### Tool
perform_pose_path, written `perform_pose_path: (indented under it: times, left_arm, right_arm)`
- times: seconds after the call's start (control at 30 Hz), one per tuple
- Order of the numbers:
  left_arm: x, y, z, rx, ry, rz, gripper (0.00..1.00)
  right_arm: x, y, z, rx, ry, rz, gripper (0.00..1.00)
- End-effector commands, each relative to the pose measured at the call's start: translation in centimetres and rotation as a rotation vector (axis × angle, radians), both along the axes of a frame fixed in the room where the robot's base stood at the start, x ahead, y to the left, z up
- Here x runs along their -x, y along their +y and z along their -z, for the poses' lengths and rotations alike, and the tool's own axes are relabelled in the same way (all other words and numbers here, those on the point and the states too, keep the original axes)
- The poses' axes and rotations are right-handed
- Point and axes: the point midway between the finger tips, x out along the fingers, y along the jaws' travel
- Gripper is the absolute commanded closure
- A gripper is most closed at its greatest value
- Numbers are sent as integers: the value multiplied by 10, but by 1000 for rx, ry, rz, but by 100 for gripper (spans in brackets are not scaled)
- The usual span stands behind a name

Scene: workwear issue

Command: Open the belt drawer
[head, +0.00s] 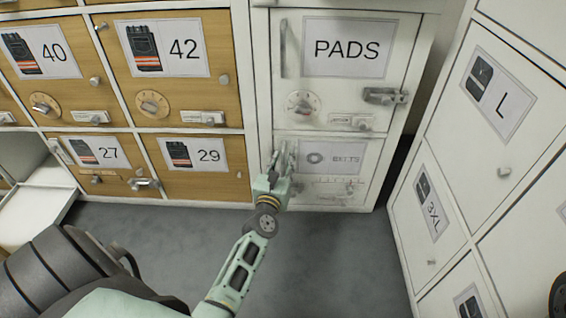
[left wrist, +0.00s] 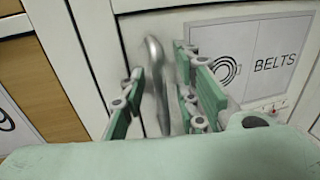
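The belt drawer (head: 350,185) is the low white front marked BELTS, below the PADS door in the white cabinet. It looks closed. Its label also shows in the left wrist view (left wrist: 272,64). A grey upright bar handle (left wrist: 155,82) stands at the left side of this front. My left gripper (head: 283,160) is at that side. In the left wrist view my left gripper (left wrist: 160,100) is open, with green fingers on both sides of the handle. I cannot tell whether either finger touches it. My right gripper is not in view.
The PADS door (head: 345,88) is above, with a latch (head: 385,96) at its right. Wooden doors, such as number 29 (head: 205,180), are to the left. White doors marked L (head: 500,110) and 3XL (head: 432,210) stand at the right. Grey floor (head: 330,255) in front is clear.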

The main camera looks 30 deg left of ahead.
Motion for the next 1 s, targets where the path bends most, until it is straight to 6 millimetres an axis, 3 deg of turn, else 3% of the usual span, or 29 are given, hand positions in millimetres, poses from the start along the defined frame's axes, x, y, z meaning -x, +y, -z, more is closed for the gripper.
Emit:
perform_pose_path:
  times: [0.2,0.53,1.0]
  left_arm:
    - [0,0,0,-1,1,0,71]
    - [0,0,0,-1,1,0,100]
    - [0,0,0,-1,1,0,100]
  right_arm:
    - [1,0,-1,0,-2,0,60]
    - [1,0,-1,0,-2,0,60]
    - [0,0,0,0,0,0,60]
